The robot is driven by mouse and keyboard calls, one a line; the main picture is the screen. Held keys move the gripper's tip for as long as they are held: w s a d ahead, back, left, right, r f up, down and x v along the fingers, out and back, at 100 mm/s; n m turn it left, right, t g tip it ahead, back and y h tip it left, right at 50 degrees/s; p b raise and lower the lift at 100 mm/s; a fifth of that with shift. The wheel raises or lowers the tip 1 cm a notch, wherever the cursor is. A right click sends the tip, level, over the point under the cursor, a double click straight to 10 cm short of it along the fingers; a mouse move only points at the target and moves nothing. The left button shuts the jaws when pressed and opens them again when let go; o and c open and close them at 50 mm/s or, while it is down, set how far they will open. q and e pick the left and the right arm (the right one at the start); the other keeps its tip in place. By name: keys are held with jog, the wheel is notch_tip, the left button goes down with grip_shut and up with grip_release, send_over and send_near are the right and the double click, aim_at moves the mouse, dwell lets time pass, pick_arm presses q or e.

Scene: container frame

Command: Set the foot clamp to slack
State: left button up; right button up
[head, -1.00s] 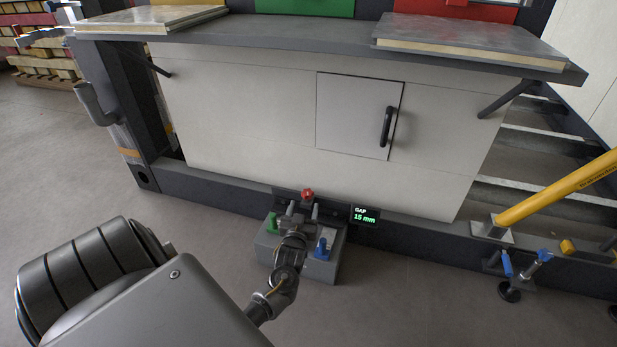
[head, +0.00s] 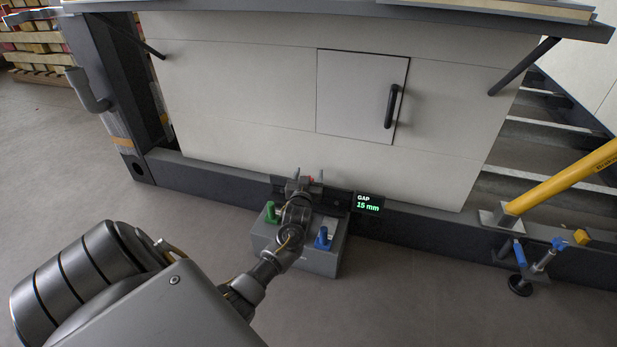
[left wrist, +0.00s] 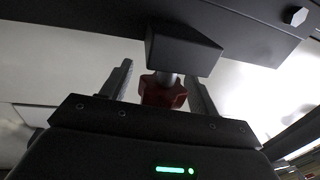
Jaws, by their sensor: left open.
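The foot clamp is a grey box (head: 322,262) on the floor against the dark base rail. It has a green lever (head: 271,212) on its left and a blue lever (head: 323,238) on its right. A display (head: 368,203) beside it reads GAP 15 mm. My left gripper (head: 305,180) is over the clamp and hides its middle. In the left wrist view a red knob (left wrist: 163,92) on a short metal stem sits between the open fingers of my left gripper (left wrist: 161,84), with space beside it. The knob is hidden in the head view. My right gripper is out of view.
A pale panel with a small door and dark handle (head: 391,106) rises behind the clamp. A yellow brace (head: 560,180) and a blue-handled screw foot (head: 535,262) stand at right. In the left wrist view, a dark block (left wrist: 184,52) sits just above the knob.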

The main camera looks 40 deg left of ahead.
pick_arm(q)
jog(key=c, duration=1)
jog(key=shift+o, duration=0.2)
